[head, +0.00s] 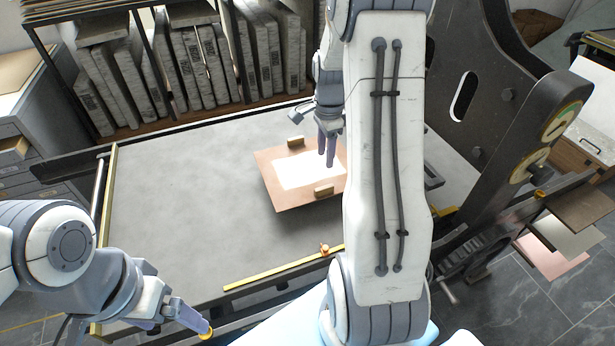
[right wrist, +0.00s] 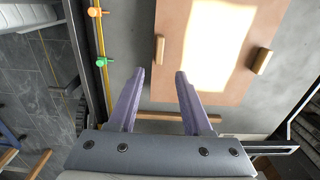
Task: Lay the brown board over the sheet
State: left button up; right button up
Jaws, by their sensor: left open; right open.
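A white sheet (head: 300,172) lies on a tan-brown plate (head: 285,200) on the grey bed; both also show in the right wrist view, the sheet (right wrist: 218,45) and the plate (right wrist: 185,90). Two small wooden blocks (head: 295,142) (head: 324,191) sit at opposite edges of the plate. A darker brown board (head: 588,207) is at the right, above a pale and a pink one. My right gripper (head: 327,160) is open and empty, above the plate, its fingers pointing down. My left gripper (head: 172,322) is open at the lower left, away from the sheet.
A yellow strip (head: 270,272) with an orange peg (head: 325,249) runs along the bed's near edge. The press's tall dark frame (head: 490,90) stands at the right. Several grey slabs (head: 190,65) stand on a rack behind. The bed's left part is clear.

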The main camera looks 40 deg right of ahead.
jog(key=s+a+r+n, duration=0.3)
jog(key=a+n, duration=0.4)
jog(key=a, duration=0.5)
jog(key=s+a+r+n, duration=0.25)
jog(key=a+n, duration=0.45)
jog(key=a, duration=0.5)
jog(key=s+a+r+n, duration=0.1)
jog(key=s+a+n, duration=0.4)
jog(key=s+n, duration=0.2)
jog(key=s+a+r+n+y, duration=0.1)
jog(key=s+a+n, duration=0.4)
jog(key=s+n, duration=0.2)
jog(key=shift+s, duration=0.85)
